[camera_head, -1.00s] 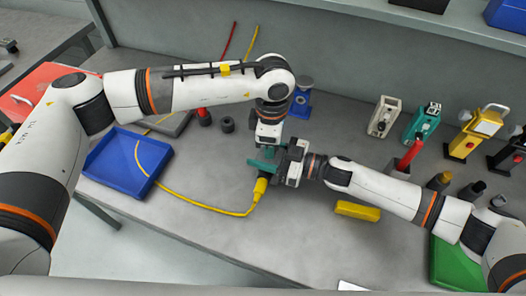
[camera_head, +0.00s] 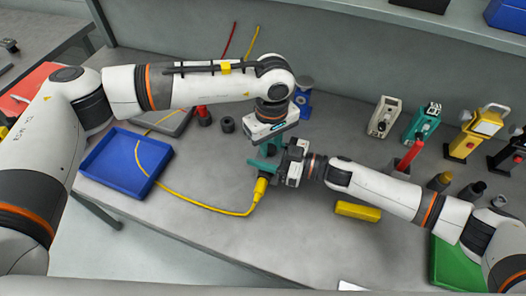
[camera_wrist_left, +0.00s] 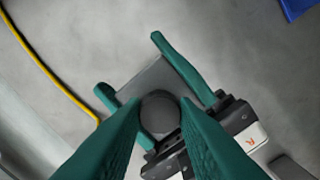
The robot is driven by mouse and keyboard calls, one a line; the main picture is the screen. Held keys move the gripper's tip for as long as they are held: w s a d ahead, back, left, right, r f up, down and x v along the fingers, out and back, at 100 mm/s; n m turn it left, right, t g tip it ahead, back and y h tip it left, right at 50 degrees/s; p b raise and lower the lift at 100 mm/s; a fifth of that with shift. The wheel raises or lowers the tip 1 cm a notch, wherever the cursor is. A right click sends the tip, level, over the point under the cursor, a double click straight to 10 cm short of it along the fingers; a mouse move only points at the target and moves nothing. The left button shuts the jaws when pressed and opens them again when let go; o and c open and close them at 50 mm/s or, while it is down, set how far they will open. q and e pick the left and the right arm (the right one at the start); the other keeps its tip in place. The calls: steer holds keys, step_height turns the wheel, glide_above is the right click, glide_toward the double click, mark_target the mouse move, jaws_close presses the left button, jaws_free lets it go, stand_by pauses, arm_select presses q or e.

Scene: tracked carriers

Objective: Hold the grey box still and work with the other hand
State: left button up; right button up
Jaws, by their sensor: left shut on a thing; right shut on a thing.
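The grey box (camera_wrist_left: 150,78) shows in the left wrist view between the teal fingers of my right gripper (camera_wrist_left: 162,92), which is shut on it. My left gripper (camera_wrist_left: 161,118) is shut on a round dark grey cap (camera_wrist_left: 160,106) that sits over the box in that view. Whether the cap touches the box I cannot tell. In the head view my left gripper (camera_head: 272,146) comes from above, close to my right gripper (camera_head: 262,165). The box is mostly hidden there. A yellow connector (camera_head: 261,188) with a yellow cable (camera_head: 205,207) hangs just below the right gripper.
A blue tray (camera_head: 112,185) lies at the left, crossed by the cable. A dark cylinder (camera_head: 228,125) and a red-topped piece (camera_head: 204,116) stand behind. A yellow block (camera_head: 357,211) lies right of centre. Several devices, including a teal one (camera_head: 422,122), stand at the right.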

arm_select(q)
steer(key=m, duration=0.4)
steer(key=shift+m, duration=0.4)
steer(key=m, duration=0.4)
steer(key=shift+r+m, duration=0.1)
steer(key=shift+m, duration=0.3)
arm_select(e)
steer(key=shift+f, duration=0.1)
arm_select(q)
steer(key=o, duration=0.8)
